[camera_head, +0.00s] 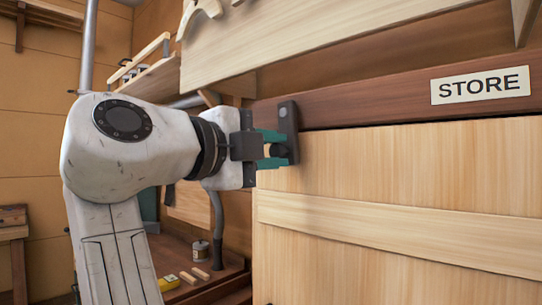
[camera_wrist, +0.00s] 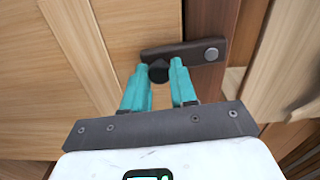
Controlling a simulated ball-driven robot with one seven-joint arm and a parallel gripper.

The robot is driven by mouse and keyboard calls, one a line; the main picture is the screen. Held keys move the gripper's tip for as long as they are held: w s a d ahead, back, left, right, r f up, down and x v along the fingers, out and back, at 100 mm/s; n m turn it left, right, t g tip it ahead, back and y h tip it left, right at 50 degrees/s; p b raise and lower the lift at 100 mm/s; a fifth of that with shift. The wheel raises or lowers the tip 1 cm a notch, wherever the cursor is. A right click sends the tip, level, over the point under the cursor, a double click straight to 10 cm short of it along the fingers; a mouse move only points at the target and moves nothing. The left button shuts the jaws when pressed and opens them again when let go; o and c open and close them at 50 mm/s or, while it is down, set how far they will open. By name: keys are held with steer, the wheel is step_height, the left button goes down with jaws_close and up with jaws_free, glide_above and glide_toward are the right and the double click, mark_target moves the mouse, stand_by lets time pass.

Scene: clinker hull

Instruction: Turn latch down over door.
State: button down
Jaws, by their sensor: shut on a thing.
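The latch (camera_head: 288,128) is a dark bar held by a round bolt on the reddish-brown rail above the door (camera_head: 390,165). In the head view it hangs close to upright, its lower end in front of the door's top edge. In the wrist view the latch (camera_wrist: 185,51) crosses from the rail, with its bolt at right, over the pale door (camera_wrist: 110,40). My gripper (camera_wrist: 161,66) has its teal fingers shut on the black knob (camera_wrist: 158,72) at the latch's free end. In the head view my gripper (camera_head: 279,149) meets the latch from the left.
A STORE sign (camera_head: 480,86) is on the rail at upper right. A pale wooden board (camera_head: 300,40) runs above the door. A low bench (camera_head: 190,265) with a can and a yellow item stands behind my arm at lower left.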

steer(key=shift+w+a+f+m, duration=0.1)
steer(key=shift+a+m, duration=0.1)
steer(key=shift+m, duration=0.3)
steer(key=c, duration=0.9)
jaws_free()
steer(key=shift+a, duration=0.1)
steer(key=b+v, duration=0.1)
steer(key=v, duration=0.9)
steer(key=shift+s+a, duration=0.25)
